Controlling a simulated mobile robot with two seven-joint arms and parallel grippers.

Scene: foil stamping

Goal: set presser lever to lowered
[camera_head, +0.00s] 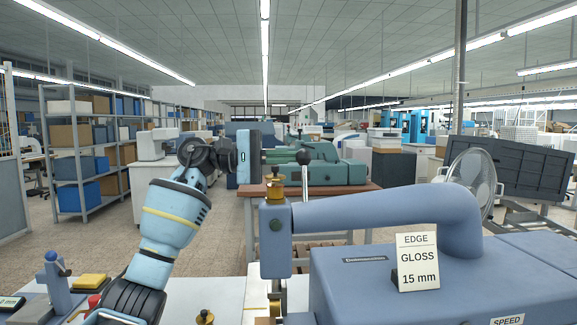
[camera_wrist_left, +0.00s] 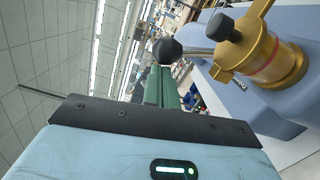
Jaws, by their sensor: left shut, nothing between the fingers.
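The presser lever (camera_head: 304,158) stands upright beside the blue machine head, a thin metal rod topped by a black knob. The knob also shows in the left wrist view (camera_wrist_left: 167,50), with its rod running right toward a brass fitting. My left gripper (camera_head: 292,157) reaches in from the left at knob height; its green fingers are shut and empty. In the left wrist view the closed fingertips (camera_wrist_left: 162,72) point at the knob and lie very close to it. I cannot tell whether they touch. My right gripper is not in view.
The blue machine arm (camera_head: 390,215) carries a brass fitting (camera_head: 274,187) just left of the lever. A label card (camera_head: 417,262) stands on the machine body. A red-topped bench (camera_head: 350,192) with a green machine is behind. Small tools lie at lower left.

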